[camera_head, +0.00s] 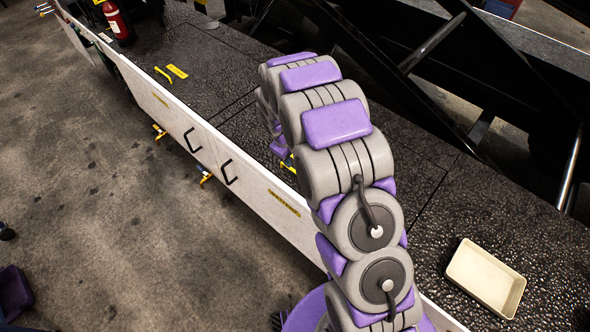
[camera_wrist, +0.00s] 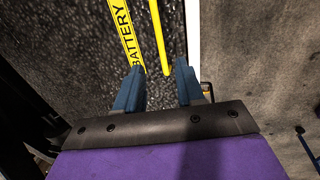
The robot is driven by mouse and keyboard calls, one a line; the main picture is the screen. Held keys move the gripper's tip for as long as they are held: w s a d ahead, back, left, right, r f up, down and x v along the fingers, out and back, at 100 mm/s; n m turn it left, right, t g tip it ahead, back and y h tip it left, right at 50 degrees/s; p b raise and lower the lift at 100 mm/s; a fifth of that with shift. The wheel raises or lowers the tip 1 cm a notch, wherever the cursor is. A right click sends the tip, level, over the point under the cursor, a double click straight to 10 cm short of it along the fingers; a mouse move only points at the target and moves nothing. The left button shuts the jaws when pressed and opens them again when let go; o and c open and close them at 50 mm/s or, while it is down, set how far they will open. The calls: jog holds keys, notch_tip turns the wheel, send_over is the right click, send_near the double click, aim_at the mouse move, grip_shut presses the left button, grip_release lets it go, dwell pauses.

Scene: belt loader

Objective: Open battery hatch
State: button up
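A yellow label reading BATTERY (camera_wrist: 126,36) lies on the black textured deck in the wrist view. A thin yellow bar handle (camera_wrist: 159,38) runs beside it, and its near end lies between my fingertips in the picture. My gripper (camera_wrist: 159,70) has two blue fingers spread apart with nothing between them. I cannot tell how far above the handle they are. In the head view my arm hides the gripper and most of this spot; only a bit of yellow (camera_head: 288,164) shows beside it. The deck looks flat there, with no visible opening.
A second yellow label (camera_head: 177,71) and bar lie farther up the deck. The white side panel (camera_head: 240,182) has black handles and orange latches below. A cream tray (camera_head: 486,278) sits on the deck at right. A red extinguisher (camera_head: 115,20) stands far left. Black lift beams rise behind.

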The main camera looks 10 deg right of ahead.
aim_at(296, 172)
jog(key=f, duration=0.3)
jog(key=d+f, duration=0.1)
jog(key=f, duration=0.2)
jog(key=w+f+b, duration=0.1)
jog(key=f, duration=0.2)
jog(key=shift+d, duration=0.25)
grip_shut()
